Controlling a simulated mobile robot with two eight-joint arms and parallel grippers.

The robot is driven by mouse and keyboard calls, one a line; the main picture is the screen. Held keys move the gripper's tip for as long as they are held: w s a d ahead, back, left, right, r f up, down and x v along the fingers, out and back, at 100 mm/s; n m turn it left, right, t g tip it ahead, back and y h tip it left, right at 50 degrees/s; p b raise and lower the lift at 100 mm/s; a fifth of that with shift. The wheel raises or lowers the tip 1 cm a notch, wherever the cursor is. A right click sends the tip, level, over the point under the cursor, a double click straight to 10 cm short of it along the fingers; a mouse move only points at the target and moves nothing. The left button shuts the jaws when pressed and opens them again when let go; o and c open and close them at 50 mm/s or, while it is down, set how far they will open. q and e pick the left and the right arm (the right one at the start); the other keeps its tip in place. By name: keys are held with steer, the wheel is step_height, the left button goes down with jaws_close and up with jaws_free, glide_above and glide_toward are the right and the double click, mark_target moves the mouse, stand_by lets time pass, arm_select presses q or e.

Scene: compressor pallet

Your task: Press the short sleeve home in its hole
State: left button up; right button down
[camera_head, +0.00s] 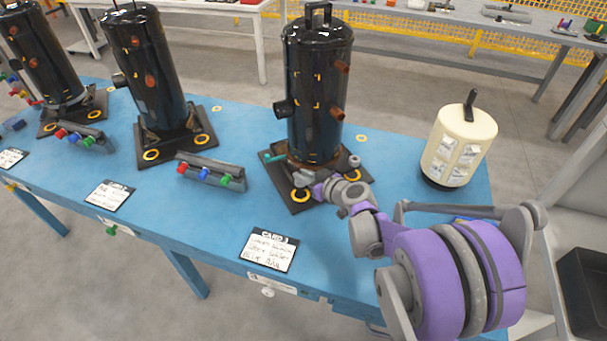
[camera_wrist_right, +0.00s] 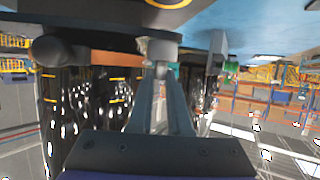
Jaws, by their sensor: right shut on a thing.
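The black compressor (camera_head: 317,95) stands upright on a dark base plate (camera_head: 297,200) with yellow-ringed holes. A teal part (camera_head: 272,156) shows at the compressor's left foot. My left gripper is out of view.
A rack (camera_head: 211,172) with red, blue and green parts lies left of the plate. A written card (camera_head: 268,250) lies in front. A cream canister (camera_head: 459,147) stands at the right. Blue table surface (camera_head: 400,190) is clear between canister and plate. Two more black compressors stand left.

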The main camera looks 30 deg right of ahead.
steer(key=shift+f, duration=0.25)
steer(key=c, duration=0.8)
jaws_free()
steer(key=p+v, duration=0.1)
steer(key=v, duration=1)
steer(key=shift+p, duration=0.35)
steer(key=shift+w, duration=0.1)
